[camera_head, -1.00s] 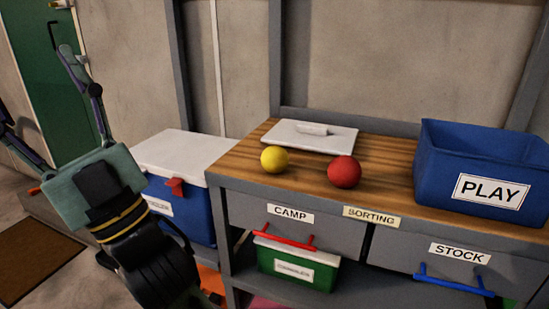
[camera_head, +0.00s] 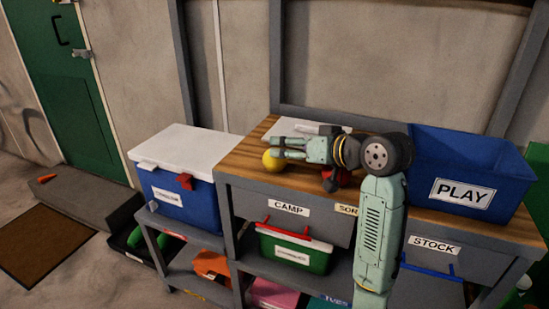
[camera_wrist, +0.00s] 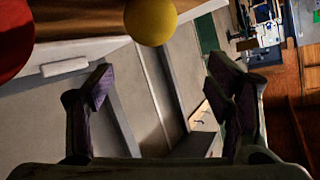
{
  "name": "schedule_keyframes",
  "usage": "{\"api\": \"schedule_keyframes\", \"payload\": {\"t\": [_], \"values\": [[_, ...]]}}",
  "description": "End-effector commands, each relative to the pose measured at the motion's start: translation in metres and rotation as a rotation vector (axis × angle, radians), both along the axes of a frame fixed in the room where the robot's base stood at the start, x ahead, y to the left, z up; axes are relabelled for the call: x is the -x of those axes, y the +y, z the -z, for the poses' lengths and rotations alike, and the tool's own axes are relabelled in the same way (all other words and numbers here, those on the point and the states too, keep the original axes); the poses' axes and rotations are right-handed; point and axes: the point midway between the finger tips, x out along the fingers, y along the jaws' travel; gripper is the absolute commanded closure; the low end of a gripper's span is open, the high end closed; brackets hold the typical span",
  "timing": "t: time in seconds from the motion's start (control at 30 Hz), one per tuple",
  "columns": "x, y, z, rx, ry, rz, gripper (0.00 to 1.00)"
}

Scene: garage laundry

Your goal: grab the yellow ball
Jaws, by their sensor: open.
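The yellow ball (camera_head: 270,161) rests on the wooden bench top, left of the red ball. My gripper (camera_head: 279,147) is open and lies level over the bench, its fingers pointing left. The fingertips are close to the yellow ball and partly cover it in the head view; I cannot tell whether they touch. In the wrist view the yellow ball (camera_wrist: 151,20) is at the top edge, above the space between the spread fingers (camera_wrist: 159,85), not enclosed by them. Nothing is held.
The red ball (camera_head: 345,178) is mostly hidden behind my gripper; it also shows in the wrist view (camera_wrist: 12,38). A white lid (camera_head: 297,127) lies behind the balls. The blue PLAY bin (camera_head: 472,150) stands at right, a blue-and-white cooler (camera_head: 183,200) at left.

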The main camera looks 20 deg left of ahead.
Motion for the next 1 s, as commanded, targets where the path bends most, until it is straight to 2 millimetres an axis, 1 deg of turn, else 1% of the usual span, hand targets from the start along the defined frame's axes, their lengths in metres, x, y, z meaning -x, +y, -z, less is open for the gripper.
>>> {"api": "schedule_keyframes", "payload": {"t": [0.03,0.2,0.23,0.3,0.53,0.7,0.8,1.0], "values": [[0.000,0.000,0.012,0.000,0.006,0.001,0.27],[0.000,0.001,0.044,-0.001,0.003,0.001,0.27],[-0.003,0.007,0.042,0.000,0.000,-0.001,0.27],[-0.008,0.014,0.045,0.001,0.000,-0.002,0.27],[-0.016,0.028,0.052,0.000,-0.001,0.000,0.27],[-0.028,0.049,0.061,0.000,0.001,-0.001,0.27],[-0.034,0.057,0.065,0.000,-0.002,0.000,0.27],[-0.036,0.061,0.068,0.000,-0.003,0.002,0.27]]}}
